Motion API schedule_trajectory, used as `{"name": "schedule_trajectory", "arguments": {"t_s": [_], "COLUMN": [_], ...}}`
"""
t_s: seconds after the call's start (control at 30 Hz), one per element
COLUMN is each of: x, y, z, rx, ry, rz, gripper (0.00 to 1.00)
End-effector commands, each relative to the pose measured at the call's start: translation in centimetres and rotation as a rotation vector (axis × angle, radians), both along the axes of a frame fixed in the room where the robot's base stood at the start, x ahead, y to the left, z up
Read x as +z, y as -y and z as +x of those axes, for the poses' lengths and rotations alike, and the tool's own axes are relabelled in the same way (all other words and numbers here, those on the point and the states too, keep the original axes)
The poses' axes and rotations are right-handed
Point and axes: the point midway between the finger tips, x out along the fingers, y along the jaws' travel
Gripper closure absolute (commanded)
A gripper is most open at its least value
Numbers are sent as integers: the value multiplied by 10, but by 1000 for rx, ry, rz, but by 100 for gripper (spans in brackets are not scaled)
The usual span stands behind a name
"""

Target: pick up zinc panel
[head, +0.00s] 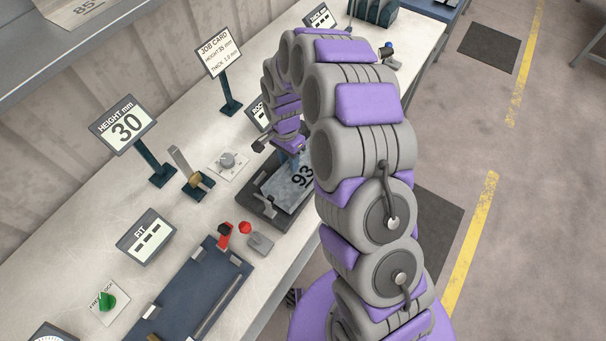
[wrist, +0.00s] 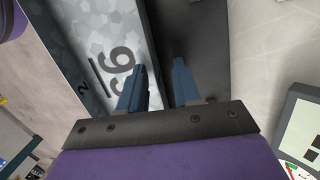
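The zinc panel (head: 276,186) is a mottled grey plate marked with large dark digits. In the head view it lies in a dark tray-like holder (head: 262,204) on the bench, partly hidden behind my arm. In the wrist view the panel (wrist: 95,30) fills the upper left, and its right edge runs between my fingers. My gripper (wrist: 160,85) has its two blue fingers apart, one over the panel's face and one over the dark surface beside it. In the head view my gripper (head: 292,150) is just above the panel's far end. Contact cannot be told.
A height display reading 30 (head: 125,125), a job card stand (head: 218,55) and a fit display (head: 146,237) stand along the bench. A blue bending fixture (head: 195,295) and a red-handled clamp (head: 225,233) are nearer. Open floor lies right of the bench.

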Motion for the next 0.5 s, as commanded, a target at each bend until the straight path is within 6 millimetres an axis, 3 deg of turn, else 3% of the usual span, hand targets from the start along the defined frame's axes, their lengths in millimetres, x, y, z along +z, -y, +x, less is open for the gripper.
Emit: {"name": "schedule_trajectory", "arguments": {"t_s": [0.3,0.5], "x": [0,0], "y": [0,0], "z": [0,0], "rx": [0,0], "ry": [0,0], "rz": [0,0], "gripper": [99,100]}}
